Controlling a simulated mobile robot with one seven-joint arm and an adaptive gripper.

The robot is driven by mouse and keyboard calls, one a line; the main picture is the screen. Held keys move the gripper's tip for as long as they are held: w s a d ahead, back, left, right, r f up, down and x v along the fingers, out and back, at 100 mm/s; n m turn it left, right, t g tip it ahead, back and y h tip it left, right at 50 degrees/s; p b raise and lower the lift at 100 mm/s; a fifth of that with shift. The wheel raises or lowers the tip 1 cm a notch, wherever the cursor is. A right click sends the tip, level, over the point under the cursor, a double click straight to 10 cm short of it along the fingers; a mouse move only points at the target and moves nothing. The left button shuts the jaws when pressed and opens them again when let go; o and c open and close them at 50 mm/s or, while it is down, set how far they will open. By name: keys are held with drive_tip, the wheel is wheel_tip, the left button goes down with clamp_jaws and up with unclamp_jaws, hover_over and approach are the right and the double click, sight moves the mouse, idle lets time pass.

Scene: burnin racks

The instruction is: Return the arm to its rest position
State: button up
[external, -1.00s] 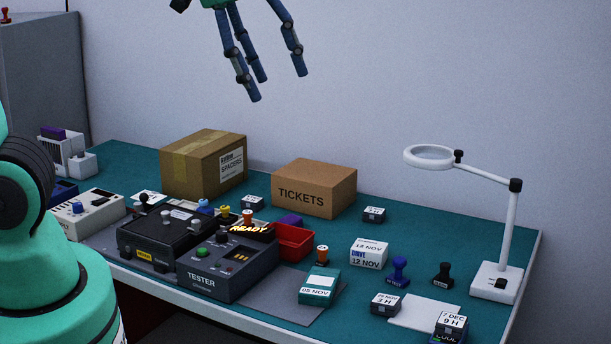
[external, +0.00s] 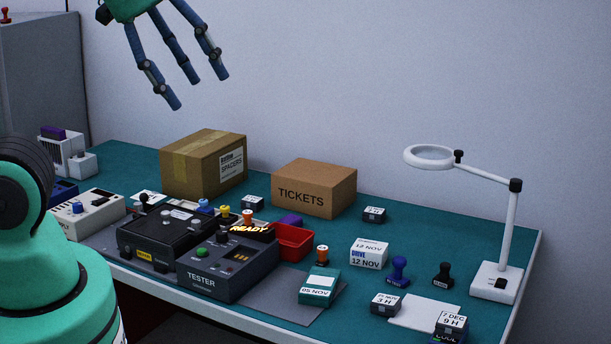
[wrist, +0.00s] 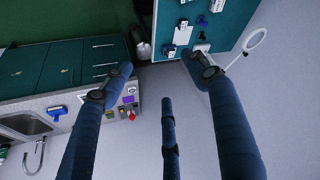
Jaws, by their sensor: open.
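My gripper (external: 188,88) hangs in the air at the top left of the external view, well above the bench and the cardboard boxes. Its blue jointed fingers are spread apart with nothing between them. The wrist view also shows my gripper (wrist: 166,85), with its fingers apart and empty. My green arm base shows at the left of the external view.
The teal bench (external: 450,230) holds a spacers box (external: 200,165), a tickets box (external: 314,190), a tester (external: 225,270), a red tray (external: 293,242), stamps and a white magnifier lamp (external: 511,230). A sink (wrist: 28,124) shows in the wrist view. The air around my gripper is clear.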

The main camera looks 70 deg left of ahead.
drive_tip(key=shift+f, duration=0.1)
wheel_tip(320, 180, down, 11)
drive_tip(key=b, duration=1.1)
